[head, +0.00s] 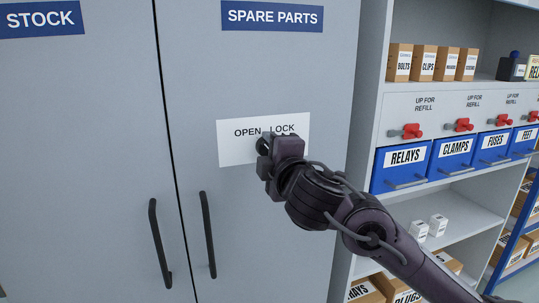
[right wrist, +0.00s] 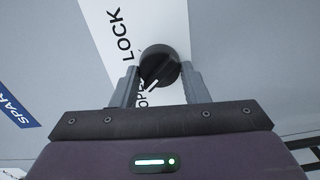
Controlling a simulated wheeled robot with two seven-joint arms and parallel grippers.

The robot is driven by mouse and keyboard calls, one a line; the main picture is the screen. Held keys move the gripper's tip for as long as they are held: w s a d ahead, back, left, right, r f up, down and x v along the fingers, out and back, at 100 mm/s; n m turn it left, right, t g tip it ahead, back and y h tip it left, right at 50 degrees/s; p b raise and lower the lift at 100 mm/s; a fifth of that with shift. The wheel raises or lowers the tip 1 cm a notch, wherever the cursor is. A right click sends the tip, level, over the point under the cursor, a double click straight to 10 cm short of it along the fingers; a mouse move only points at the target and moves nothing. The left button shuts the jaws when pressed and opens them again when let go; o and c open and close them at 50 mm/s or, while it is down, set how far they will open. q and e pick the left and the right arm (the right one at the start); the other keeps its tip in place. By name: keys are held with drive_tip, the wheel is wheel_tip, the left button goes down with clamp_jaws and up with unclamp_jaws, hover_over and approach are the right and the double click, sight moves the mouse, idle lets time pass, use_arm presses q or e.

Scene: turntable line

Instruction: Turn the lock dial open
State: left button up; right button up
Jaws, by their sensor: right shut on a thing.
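The lock dial (head: 262,146) is a round black knob on a white plate (head: 231,150) marked OPEN and LOCK, fixed to the grey cabinet door labelled SPARE PARTS. In the head view my right gripper (head: 268,150) covers most of the dial. In the right wrist view the dial (right wrist: 162,64) sits between the two fingers of my right gripper (right wrist: 160,80), which is shut on it. The dial's white pointer line slants to the lower left there, toward the OPEN end of the lettering. The word OPEN is partly hidden. My left gripper is not in view.
Two black vertical handles (head: 159,244) (head: 208,235) flank the seam between the cabinet doors. At right, a shelf unit (head: 370,150) holds blue bins (head: 402,165), red levers (head: 411,131) and cardboard boxes (head: 399,62). The door front left of the plate is clear.

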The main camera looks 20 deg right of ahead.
drive_tip(key=shift+n, duration=0.6)
drive_tip(key=o, duration=0.9)
drive_tip(key=shift+o, duration=0.2)
drive_tip(key=shift+s, duration=0.1)
drive_tip(key=s+p, duration=0.1)
drive_tip(key=s, duration=0.6)
drive_tip(key=shift+s, duration=0.3)
drive_tip(key=shift+d, duration=0.1)
